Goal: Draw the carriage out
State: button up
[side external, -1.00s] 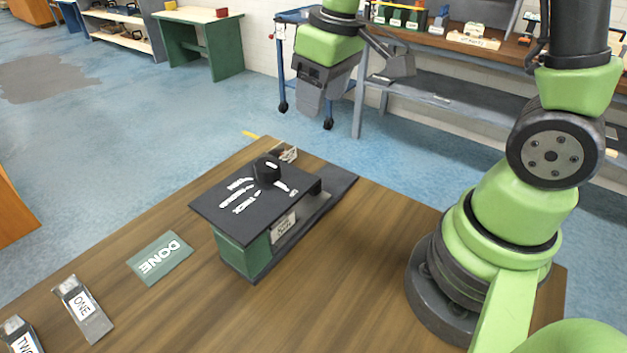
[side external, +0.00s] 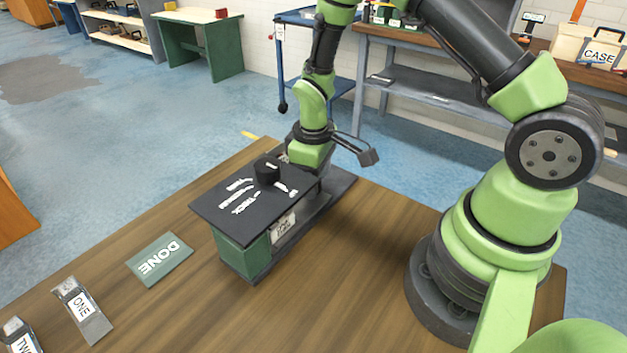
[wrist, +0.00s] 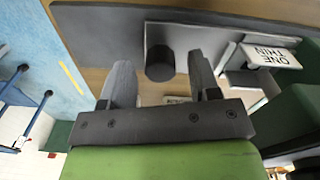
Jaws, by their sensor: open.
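A station with a green body (side external: 236,249) and a dark lettered top plate (side external: 228,203) stands on the wooden table. It sits on a long dark base (side external: 338,187), which runs out to the back right. In the wrist view a black cylindrical knob (wrist: 160,66) stands out from a grey plate, likely on the carriage; the carriage itself is mostly hidden in the side view. My gripper (wrist: 159,62) is open. Its fingers appear on either side of the knob, with gaps at both sides. In the side view my fingers are hidden behind the station.
A black round piece (side external: 267,170) stands on the top plate. A white label reading "ONE THIN" (wrist: 271,54) is beside the knob. A green DONE plate (side external: 160,260) and a ONE piece (side external: 82,309) lie to the left.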

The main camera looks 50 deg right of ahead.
aim_at(340, 171)
jog(key=shift+f, duration=0.6)
grip_shut()
jog(key=d, duration=0.9)
jog(key=shift+d, duration=0.3)
grip_release()
jog(key=shift+r, duration=0.15)
